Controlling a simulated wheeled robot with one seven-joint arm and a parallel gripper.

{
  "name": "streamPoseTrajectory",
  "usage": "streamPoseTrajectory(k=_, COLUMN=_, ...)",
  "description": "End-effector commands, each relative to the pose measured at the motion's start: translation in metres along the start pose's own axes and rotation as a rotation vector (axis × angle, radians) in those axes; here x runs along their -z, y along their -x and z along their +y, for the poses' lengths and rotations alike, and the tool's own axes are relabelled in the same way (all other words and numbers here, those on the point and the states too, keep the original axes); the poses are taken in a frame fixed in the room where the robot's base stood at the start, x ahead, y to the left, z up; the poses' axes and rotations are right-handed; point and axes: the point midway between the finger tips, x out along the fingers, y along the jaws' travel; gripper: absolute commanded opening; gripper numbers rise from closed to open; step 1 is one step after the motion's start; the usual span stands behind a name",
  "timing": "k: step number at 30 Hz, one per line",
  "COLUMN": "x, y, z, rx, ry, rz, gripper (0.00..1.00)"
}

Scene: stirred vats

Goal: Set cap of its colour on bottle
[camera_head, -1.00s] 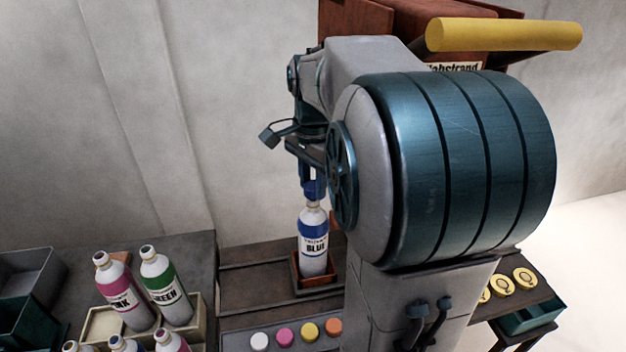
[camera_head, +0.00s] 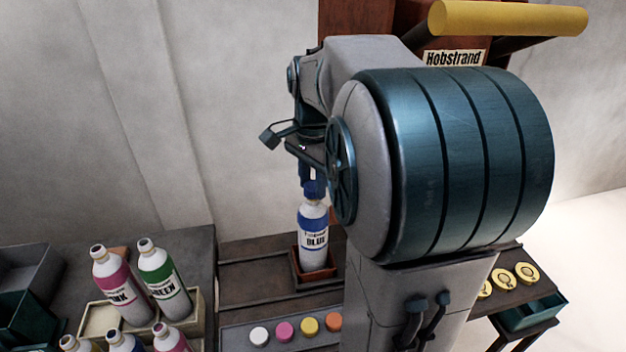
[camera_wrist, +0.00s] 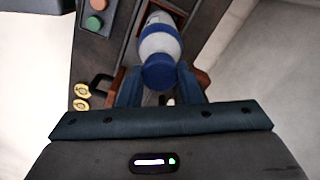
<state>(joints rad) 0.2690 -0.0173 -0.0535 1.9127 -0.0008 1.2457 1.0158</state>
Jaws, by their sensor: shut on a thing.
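My gripper (camera_head: 313,178) points down and is shut on a blue cap (camera_head: 314,189), which also shows between the fingers in the wrist view (camera_wrist: 159,74). The cap is at the mouth of the white bottle (camera_head: 314,258) with a blue band marked BLUE. In the wrist view the cap lines up with the bottle's top (camera_wrist: 160,44). I cannot tell whether it is fully seated. The bottle stands upright in a small red-brown square holder (camera_head: 318,276) on the dark bench.
A strip in front holds white (camera_head: 259,336), pink (camera_head: 284,331), yellow and orange caps; a green cap (camera_wrist: 94,24) shows in the wrist view. Several coloured bottles, including pink (camera_head: 118,285) and green (camera_head: 163,280), stand at left. Yellow discs (camera_head: 526,272) lie at right.

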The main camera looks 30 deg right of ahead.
Motion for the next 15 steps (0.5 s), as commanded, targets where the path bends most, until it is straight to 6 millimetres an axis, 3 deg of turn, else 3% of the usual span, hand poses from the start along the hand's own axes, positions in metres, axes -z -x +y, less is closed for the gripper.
streamPoseTrajectory(k=3, x=0.0000, y=0.0000, z=0.0000, rx=0.000, ry=0.000, rz=0.000, gripper=0.11)
streamPoseTrajectory(k=4, x=0.0000, y=0.0000, z=0.0000, rx=0.000, ry=0.000, rz=0.000, gripper=0.40)
streamPoseTrajectory(k=6, x=0.0000, y=0.0000, z=0.0000, rx=0.000, ry=0.000, rz=0.000, gripper=0.57)
streamPoseTrajectory(k=15, x=0.0001, y=0.0015, z=-0.0001, rx=0.001, ry=0.000, rz=0.000, gripper=0.57)
